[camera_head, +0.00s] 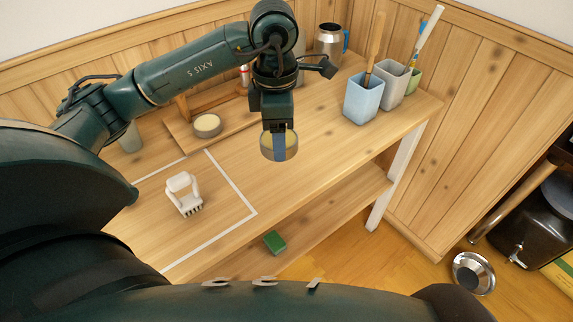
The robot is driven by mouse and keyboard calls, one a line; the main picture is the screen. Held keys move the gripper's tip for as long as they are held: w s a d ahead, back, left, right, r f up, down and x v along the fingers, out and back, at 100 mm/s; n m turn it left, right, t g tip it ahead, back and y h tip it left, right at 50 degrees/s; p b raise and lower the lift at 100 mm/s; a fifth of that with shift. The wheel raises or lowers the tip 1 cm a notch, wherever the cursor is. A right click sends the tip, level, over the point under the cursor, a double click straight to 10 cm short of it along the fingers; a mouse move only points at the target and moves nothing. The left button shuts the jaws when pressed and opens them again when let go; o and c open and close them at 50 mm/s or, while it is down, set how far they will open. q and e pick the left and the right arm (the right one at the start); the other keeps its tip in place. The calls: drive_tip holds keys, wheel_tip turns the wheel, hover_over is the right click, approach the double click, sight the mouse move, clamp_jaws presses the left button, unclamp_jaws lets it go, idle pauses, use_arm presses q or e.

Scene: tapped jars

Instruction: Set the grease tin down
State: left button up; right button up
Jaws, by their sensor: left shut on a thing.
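My left gripper (279,133) points down over the wooden bench (320,140), to the right of the white-outlined area. It is shut on a round, low tin (266,147) with a pale top; a blue strip shows at its middle. I cannot tell whether the tin's underside touches the bench. A similar pale-topped tin (207,125) stands on a raised wooden board at the back left. Which of the two is the grease tin is not readable from labels. My right gripper is out of view.
A white brush (183,193) lies inside the white outline (238,193). Blue (363,99), grey (391,85) and green cups holding tools stand at the right, with a metal mug (328,44) behind. A green block (274,242) lies on the lower shelf. Bench between gripper and cups is clear.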

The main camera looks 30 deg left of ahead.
use_arm(q)
drive_tip(key=n, duration=0.3)
drive_tip(key=shift+a+f, duration=0.1)
drive_tip(key=shift+a, duration=0.3)
drive_tip(key=n, duration=0.3)
drive_tip(key=a+n, duration=0.1)
drive_tip(key=n, duration=0.1)
drive_tip(key=shift+w+a+f+p, duration=0.1)
drive_tip(key=shift+w+f+p, duration=0.05)
drive_tip(key=shift+f+p, duration=0.15)
drive_tip(key=n, duration=0.3)
drive_tip(key=a+n, duration=0.1)
drive_tip(key=n, duration=0.1)
drive_tip(key=shift+f, duration=0.25)
drive_tip(key=shift+a+f+n, duration=0.1)
drive_tip(key=shift+f+n, duration=0.05)
drive_tip(key=shift+n, duration=0.25)
wheel_tip(320, 180, down, 5)
drive_tip(key=shift+f, duration=0.15)
wheel_tip(320, 180, down, 4)
drive_tip(key=shift+f, duration=0.2)
drive_tip(key=shift+f, duration=0.2)
